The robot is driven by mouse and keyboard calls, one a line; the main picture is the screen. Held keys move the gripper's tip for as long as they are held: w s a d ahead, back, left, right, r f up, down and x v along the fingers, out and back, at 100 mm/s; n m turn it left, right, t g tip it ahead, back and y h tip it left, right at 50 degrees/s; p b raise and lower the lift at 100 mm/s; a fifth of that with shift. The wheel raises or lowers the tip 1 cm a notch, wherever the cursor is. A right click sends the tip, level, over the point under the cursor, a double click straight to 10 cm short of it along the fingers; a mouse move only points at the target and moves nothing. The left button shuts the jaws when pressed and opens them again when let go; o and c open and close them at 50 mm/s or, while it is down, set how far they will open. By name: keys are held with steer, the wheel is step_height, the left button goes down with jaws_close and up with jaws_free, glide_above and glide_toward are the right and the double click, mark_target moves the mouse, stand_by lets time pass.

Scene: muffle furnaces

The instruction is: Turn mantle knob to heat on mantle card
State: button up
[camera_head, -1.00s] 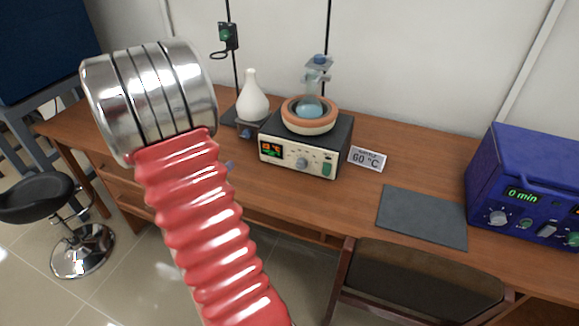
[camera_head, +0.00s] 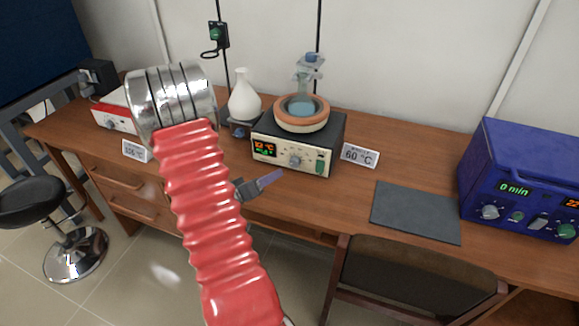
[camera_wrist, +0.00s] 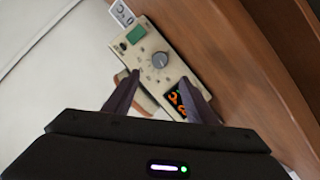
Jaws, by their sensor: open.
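The heating mantle's control box (camera_head: 285,150) is cream-fronted with a dark top, on the wooden bench. Its round grey knob (camera_head: 295,160) sits mid-panel, between a display (camera_head: 264,148) with orange and green figures and a green switch (camera_head: 320,167). The mantle card (camera_head: 360,156) reads 60 °C and stands right of the box. My gripper (camera_head: 272,178) is in front of the panel, left of and below the knob, apart from it. In the wrist view, my open fingers (camera_wrist: 160,92) are empty, and the knob (camera_wrist: 160,60) lies just beyond them, near the centre line.
A terracotta-rimmed mantle bowl (camera_head: 302,117) with a blue-filled flask tops the box. A white flask (camera_head: 245,97) stands left behind it. A grey mat (camera_head: 416,211), a blue furnace (camera_head: 520,180) and a chair (camera_head: 415,280) are right. A red-and-white device (camera_head: 115,113) stands far left.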

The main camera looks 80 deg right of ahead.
mark_target(293, 164)
steer(key=x, duration=1.3)
steer(key=shift+d, duration=0.1)
steer(key=shift+c, duration=0.2)
steer(key=c, duration=1)
